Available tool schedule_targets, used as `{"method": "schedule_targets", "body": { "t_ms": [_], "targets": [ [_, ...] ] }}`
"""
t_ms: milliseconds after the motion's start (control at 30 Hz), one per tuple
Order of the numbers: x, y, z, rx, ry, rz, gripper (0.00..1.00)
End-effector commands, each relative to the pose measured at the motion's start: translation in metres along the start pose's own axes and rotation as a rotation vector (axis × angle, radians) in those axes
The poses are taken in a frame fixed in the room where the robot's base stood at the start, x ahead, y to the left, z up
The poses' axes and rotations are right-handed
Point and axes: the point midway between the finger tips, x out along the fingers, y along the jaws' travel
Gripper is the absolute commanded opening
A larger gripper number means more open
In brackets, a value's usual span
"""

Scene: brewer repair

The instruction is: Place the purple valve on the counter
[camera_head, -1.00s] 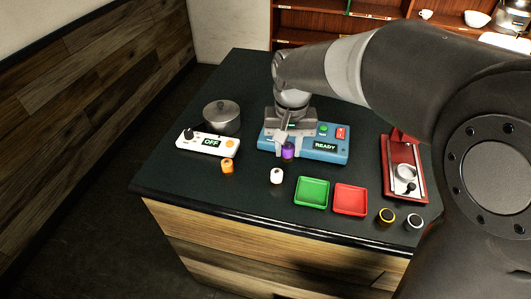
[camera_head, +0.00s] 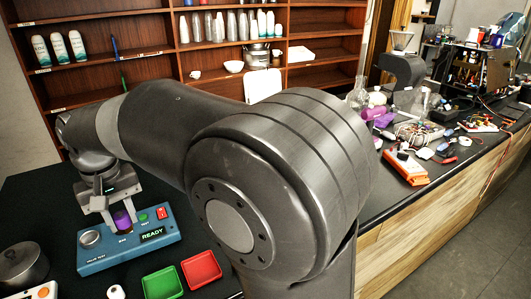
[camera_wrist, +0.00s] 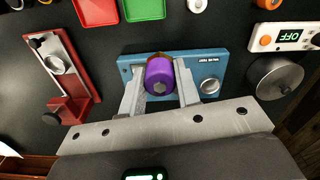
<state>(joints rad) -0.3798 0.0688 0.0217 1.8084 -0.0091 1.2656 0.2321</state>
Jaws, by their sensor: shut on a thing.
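The purple valve (camera_head: 122,220) is between the fingers of my gripper (camera_head: 118,216), which is shut on it. In the wrist view the valve (camera_wrist: 160,76) is gripped between the two grey fingers, in front of the blue valve-test box (camera_wrist: 209,60). In the head view the box (camera_head: 100,262) shows READY on its display, and the valve is upright at its middle. I cannot tell whether the valve touches the box. The dark counter (camera_head: 38,205) lies around the box.
A pot (camera_head: 22,266), a white valve (camera_head: 116,292) and an OFF panel (camera_wrist: 290,37) are near. A red stand (camera_wrist: 72,75) shows too. The right-hand counter (camera_head: 425,190) is cluttered.

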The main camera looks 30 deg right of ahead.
Motion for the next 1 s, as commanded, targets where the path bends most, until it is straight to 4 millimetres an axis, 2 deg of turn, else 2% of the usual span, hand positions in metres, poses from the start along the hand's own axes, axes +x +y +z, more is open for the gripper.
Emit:
{"method": "schedule_targets", "body": {
  "t_ms": [267,533,767,1000],
  "targets": [
    [-0.005,0.078,-0.052,0.114,-0.002,0.012,0.03],
    [-0.008,0.181,-0.09,0.238,-0.005,0.018,0.03],
    [-0.008,0.28,-0.103,0.347,-0.008,0.019,0.03],
    [-0.005,0.391,-0.094,0.466,-0.01,0.015,0.03]
  ]
}}
